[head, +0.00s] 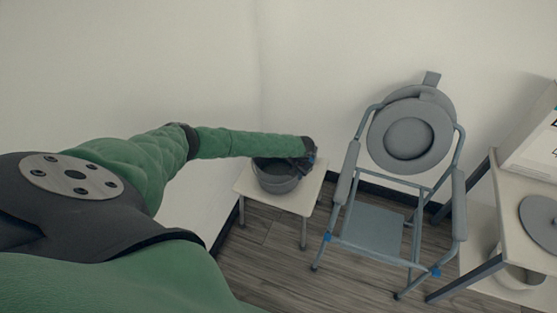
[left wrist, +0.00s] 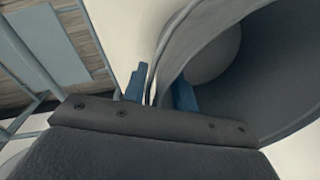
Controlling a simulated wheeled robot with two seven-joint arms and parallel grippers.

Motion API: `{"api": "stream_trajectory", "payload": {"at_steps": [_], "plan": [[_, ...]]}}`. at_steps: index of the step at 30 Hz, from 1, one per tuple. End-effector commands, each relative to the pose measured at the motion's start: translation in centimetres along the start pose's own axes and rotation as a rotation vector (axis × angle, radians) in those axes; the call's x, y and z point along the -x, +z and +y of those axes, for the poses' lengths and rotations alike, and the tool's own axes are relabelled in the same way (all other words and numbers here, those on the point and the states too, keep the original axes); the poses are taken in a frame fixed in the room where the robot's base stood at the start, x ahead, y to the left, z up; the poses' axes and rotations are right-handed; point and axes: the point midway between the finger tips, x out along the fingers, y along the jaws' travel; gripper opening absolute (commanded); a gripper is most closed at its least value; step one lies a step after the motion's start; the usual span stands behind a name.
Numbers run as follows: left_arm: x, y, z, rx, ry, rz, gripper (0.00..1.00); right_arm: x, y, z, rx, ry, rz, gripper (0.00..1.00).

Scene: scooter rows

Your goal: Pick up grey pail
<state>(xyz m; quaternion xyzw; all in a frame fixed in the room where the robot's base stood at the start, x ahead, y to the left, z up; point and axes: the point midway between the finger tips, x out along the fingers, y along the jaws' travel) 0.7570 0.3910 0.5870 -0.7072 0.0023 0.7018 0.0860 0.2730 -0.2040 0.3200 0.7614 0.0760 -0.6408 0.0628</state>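The grey pail (head: 277,178) stands on a small cream table (head: 290,201) near the wall corner. My left gripper (head: 309,159) is at the right side of the pail's rim in the head view. In the left wrist view, the blue fingers of my left gripper (left wrist: 161,90) straddle the wall of the pail (left wrist: 265,75), one outside and one inside. The fingers stand apart, and a narrow gap shows between the outer finger and the wall. My forearm and gripper hide part of the pail's far rim. My right gripper is in neither view.
A grey-blue commode chair (head: 375,232) with a round lid stands close to the right of the table. Further right is a shelf unit (head: 525,245) with a grey disc (head: 541,220) on it. Walls close off the back and left. Some wooden floor (head: 262,262) is clear in front.

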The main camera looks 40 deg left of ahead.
Motion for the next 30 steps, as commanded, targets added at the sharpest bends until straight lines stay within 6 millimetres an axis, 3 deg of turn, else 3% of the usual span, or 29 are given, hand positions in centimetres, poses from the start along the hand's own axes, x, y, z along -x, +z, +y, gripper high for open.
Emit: {"api": "stream_trajectory", "payload": {"at_steps": [1, 5, 6, 30], "plan": [[0.01, 0.00, -0.01, 0.000, 0.000, 0.000, 0.28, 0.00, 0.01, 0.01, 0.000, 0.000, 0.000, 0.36], [0.00, 0.01, -0.01, 0.000, 0.000, 0.000, 0.03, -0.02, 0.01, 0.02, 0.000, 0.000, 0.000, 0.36], [0.00, 0.01, -0.01, 0.000, 0.000, 0.000, 0.00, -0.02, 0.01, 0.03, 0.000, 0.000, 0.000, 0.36], [-0.03, 0.04, -0.01, 0.000, 0.000, -0.001, 0.00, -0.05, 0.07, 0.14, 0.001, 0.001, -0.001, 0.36]]}}
